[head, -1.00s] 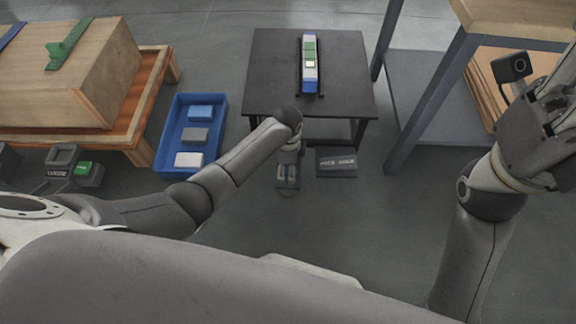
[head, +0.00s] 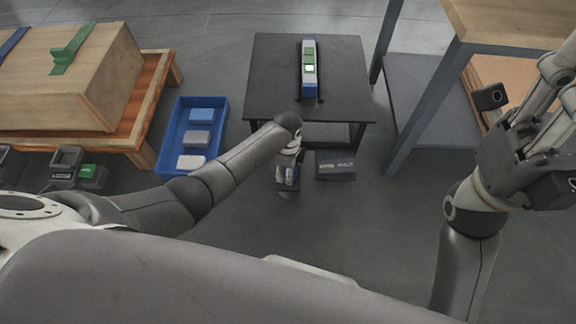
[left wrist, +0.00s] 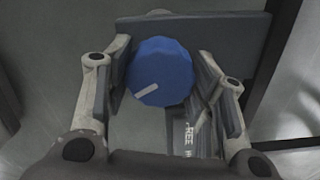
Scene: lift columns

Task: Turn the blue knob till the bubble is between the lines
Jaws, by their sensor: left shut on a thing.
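The blue knob (left wrist: 160,72) sits between the two fingers of my left gripper (left wrist: 158,82) in the left wrist view, and the fingers are shut on it. Its pale mark points to the lower left. In the head view the left gripper (head: 287,176) is low, in front of the table, and hides the knob. A long blue and grey level (head: 309,85) lies on the black table (head: 272,75). Its green window holds a bright pale patch; the lines are too small to read. My right gripper (head: 535,145) is raised at the right, its fingers unclear.
A dark lettered plate (head: 336,166) is right of the left gripper. A blue bin (head: 179,133) with several blocks stands left of the table. A wooden crate (head: 75,85) is on a low stand farther left. A steel-legged bench (head: 425,100) stands at the right.

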